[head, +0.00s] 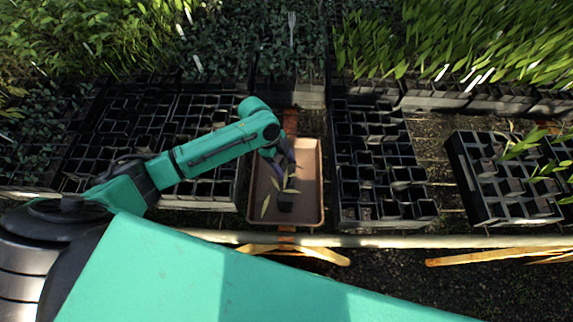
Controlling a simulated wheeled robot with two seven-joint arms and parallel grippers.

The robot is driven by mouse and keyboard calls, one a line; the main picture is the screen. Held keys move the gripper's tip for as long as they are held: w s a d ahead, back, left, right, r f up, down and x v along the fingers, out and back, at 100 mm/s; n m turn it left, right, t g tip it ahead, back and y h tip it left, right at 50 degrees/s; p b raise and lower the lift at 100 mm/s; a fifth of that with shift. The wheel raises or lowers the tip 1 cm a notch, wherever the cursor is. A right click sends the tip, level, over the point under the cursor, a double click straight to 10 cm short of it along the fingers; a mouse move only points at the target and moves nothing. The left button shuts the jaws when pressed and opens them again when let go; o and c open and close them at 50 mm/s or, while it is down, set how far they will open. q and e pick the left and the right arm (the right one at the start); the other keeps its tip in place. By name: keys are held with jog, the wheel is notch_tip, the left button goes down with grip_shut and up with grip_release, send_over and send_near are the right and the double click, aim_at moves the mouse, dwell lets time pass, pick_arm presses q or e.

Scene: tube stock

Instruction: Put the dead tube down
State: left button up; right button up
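A small dark tube (285,204) with a thin plant and a few yellowish, drooping leaves (266,205) shows over the lower middle of the brown tray (313,215). My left gripper (284,168) points down over the tray, just above the tube and among the leaves. Its fingers are partly hidden by the wrist and leaves, so I cannot tell whether they are closed on the tube. I also cannot tell whether the tube rests on the tray floor or hangs just above it. My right gripper is not in view.
Black cell trays (375,165) stand close on the right of the brown tray, and others (205,115) on its left. Another cell tray (500,175) with a few plants is at far right. Dense green plants fill the back. A pale rail (400,241) runs along the front.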

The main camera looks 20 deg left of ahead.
pick_arm(q)
jog(key=shift+o, duration=1.2)
jog(key=shift+r, duration=0.1)
jog(key=b+v, duration=0.1)
jog(key=v, duration=1.1)
